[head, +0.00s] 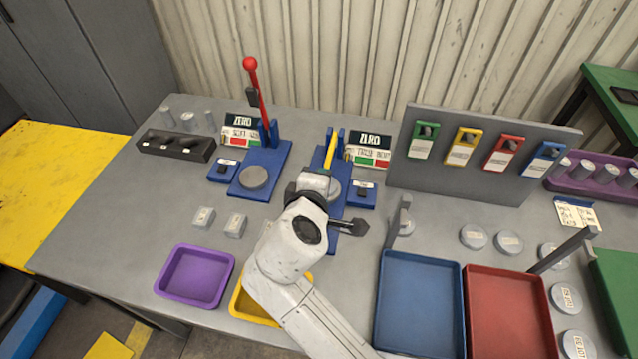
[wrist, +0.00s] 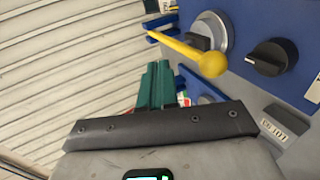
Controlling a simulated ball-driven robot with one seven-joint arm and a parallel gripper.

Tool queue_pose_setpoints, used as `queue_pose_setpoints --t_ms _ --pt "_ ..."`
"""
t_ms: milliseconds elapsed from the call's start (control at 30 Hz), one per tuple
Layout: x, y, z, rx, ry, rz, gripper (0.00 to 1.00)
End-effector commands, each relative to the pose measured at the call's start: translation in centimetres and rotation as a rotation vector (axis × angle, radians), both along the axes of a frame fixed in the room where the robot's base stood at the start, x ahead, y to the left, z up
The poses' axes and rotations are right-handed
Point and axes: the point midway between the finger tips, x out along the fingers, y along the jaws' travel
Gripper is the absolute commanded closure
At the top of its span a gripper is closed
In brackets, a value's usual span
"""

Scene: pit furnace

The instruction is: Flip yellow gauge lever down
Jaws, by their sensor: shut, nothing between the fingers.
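The yellow gauge lever (head: 330,152) is on the right-hand blue gauge stand (head: 345,215). In the head view it runs from the stand's rear bracket toward my arm, which hides its end. In the wrist view the yellow lever (wrist: 212,63) reaches out from its blue bracket, its ball end in front of a grey round disc (wrist: 211,33). My gripper (wrist: 156,68) has its green fingers together with nothing between them, apart from the lever and below it in the picture. In the head view my gripper (head: 352,228) is over the front of the stand.
A second blue gauge stand (head: 270,160) with an upright red lever (head: 257,95) is to the left. A black knob (wrist: 267,57) is on blue beside the disc. A grey rack (head: 470,165) with coloured holders is to the right. Blue (head: 440,262) and red (head: 510,275) trays lie front right.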

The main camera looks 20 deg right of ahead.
Motion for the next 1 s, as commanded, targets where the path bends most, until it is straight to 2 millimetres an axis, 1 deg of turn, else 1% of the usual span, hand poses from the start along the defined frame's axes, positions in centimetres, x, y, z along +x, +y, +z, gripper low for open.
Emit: queue_pose_setpoints --t_ms 33,100,300,400,600,1000 --pt "-1.0 1.1 0.4 0.0 -0.004 0.009 1.0" --pt "-2.2 1.9 1.2 -0.001 -0.006 0.009 1.0" --pt "-5.0 3.9 3.1 0.0 -0.008 0.008 1.0" --pt "-6.0 4.7 3.8 0.0 -0.008 0.008 1.0" --pt "-6.9 5.3 4.5 0.0 -0.009 0.005 1.0" --pt "-7.0 5.3 4.5 -0.001 -0.008 0.005 1.0"
